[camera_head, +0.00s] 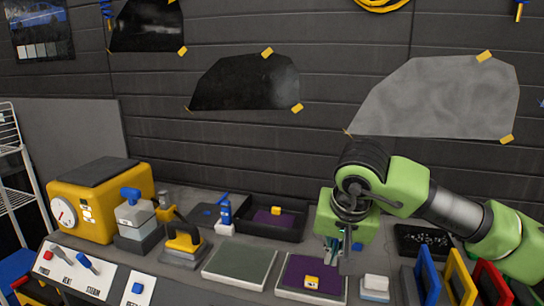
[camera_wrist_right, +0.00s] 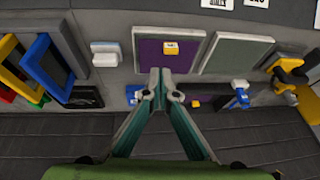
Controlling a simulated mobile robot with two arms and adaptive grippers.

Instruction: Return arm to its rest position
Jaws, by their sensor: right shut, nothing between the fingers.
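My right arm (camera_head: 455,208), green with grey and black joints, reaches in from the right of the head view. Its gripper (camera_head: 336,250) points down above the bench, behind the purple pad. In the right wrist view the two teal fingers of the gripper (camera_wrist_right: 161,88) come together at their tips, shut and empty. The purple pad with a small yellow block (camera_head: 311,282) on it is just in front of the gripper; the block also shows in the right wrist view (camera_wrist_right: 171,48). My left gripper is in neither view.
A grey-green pad (camera_head: 239,266) lies left of the purple one. A black tray (camera_head: 290,234) stands behind. Coloured frames (camera_head: 427,274) stand upright at the right, below my arm. A yellow machine (camera_head: 85,210) is at the left. Dark and grey film sheets (camera_head: 440,97) hang on the wall.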

